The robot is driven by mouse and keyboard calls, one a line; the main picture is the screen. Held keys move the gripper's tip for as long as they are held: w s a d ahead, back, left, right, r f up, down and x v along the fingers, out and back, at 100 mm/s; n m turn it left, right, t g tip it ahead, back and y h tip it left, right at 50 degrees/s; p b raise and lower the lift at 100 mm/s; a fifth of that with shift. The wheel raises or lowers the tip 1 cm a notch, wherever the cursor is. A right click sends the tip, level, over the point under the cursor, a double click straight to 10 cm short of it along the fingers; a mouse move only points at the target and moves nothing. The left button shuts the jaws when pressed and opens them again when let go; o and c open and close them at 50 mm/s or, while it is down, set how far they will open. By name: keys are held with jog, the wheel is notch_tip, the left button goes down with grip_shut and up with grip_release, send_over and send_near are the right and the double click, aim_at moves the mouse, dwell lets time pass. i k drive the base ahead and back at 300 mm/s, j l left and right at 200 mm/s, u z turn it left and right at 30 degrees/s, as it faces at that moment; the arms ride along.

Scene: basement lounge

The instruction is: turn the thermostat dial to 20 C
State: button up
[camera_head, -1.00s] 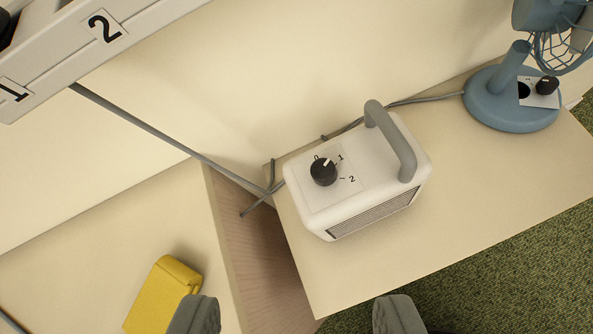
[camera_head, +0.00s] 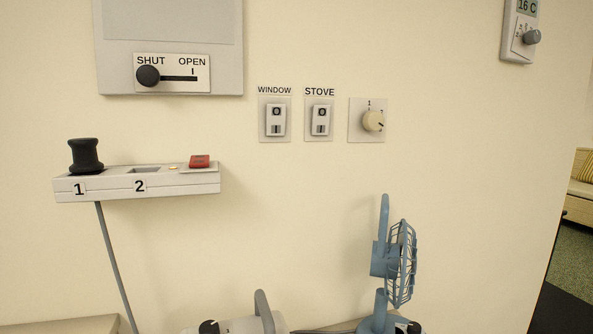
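The thermostat (camera_head: 510,45) is a pale grey wall unit at the top right, partly cut off by the upper edge of the picture. Its display (camera_head: 527,8) reads 16 C. Below the display is a grey round dial (camera_head: 532,37) on a white plate with small marks too small to read. My gripper is not in view now, so I cannot see whether it is open or shut. Nothing is seen touching the dial.
A blue fan (camera_head: 395,262) and white heater (camera_head: 240,325) stand below. Wall around the thermostat is bare.

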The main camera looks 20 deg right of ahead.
aim_at(532, 37)
jog(key=z, duration=1.45)
